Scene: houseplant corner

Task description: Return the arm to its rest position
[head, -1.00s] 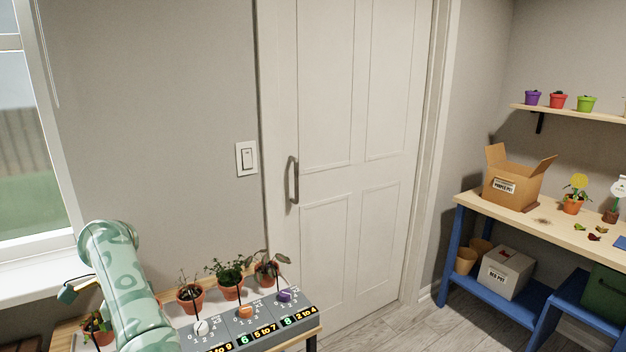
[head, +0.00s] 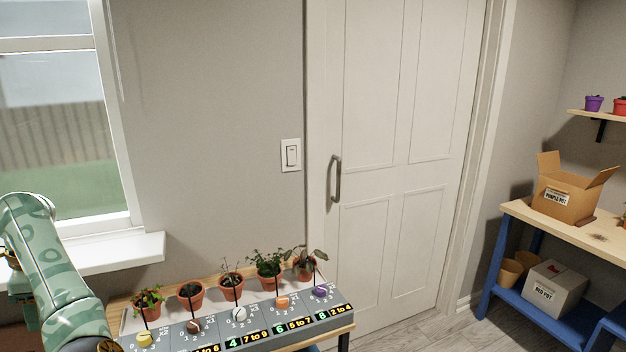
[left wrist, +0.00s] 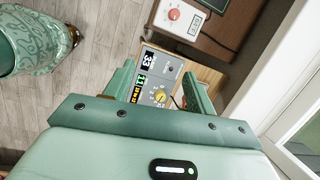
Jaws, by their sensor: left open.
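My left arm (head: 50,270), pale green with a darker pattern, rises from the bottom left of the head view, left of the row of potted plants. Its gripper is mostly hidden behind the arm there. In the left wrist view my left gripper (left wrist: 155,88) shows two green fingers spread apart with nothing between them. Beyond the fingers lies the grey dial panel with a yellow knob (left wrist: 160,96) and lit numbers; the fingers look apart from it. My right gripper is in neither view.
The dial panel (head: 262,335) and several potted plants, one a leafy plant (head: 267,262), stand on a table close to the arm's right. The window sill (head: 105,252) is behind the arm. A device with a red knob (left wrist: 174,14) is in the wrist view. A blue bench holds an open box (head: 566,190).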

